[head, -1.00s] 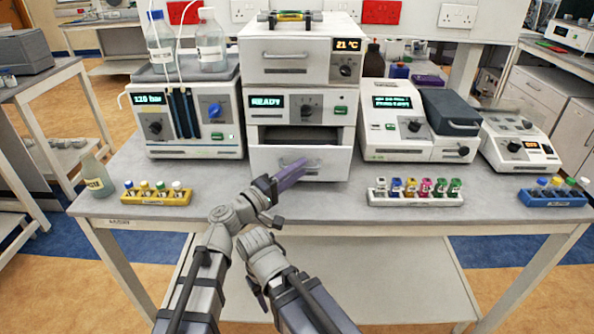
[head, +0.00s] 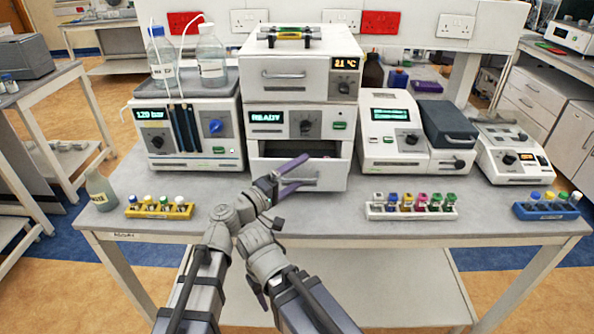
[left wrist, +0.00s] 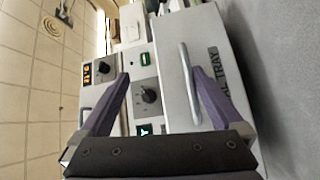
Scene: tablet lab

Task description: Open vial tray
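The vial tray (head: 263,177) is a white drawer in the lower part of the READY unit. It stands partly pulled out, with its dark inside showing above the front. In the left wrist view its front (left wrist: 200,40) bears a partly hidden label ending in "L TRAY" and a grey bar handle (left wrist: 187,82). My left gripper (head: 304,172) is in front of the drawer with its purple fingers spread. In the left wrist view the handle lies between the spread fingers (left wrist: 160,98), closer to the right one. Contact cannot be told.
The READY unit (head: 288,130) carries a 21 °C box (head: 280,55) above. Vial racks stand along the bench front: yellow (head: 150,213), white (head: 385,215), blue (head: 530,215). A pressure unit (head: 185,165) is left, a white instrument (head: 380,152) right. Bench (head: 340,222) before the drawer is clear.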

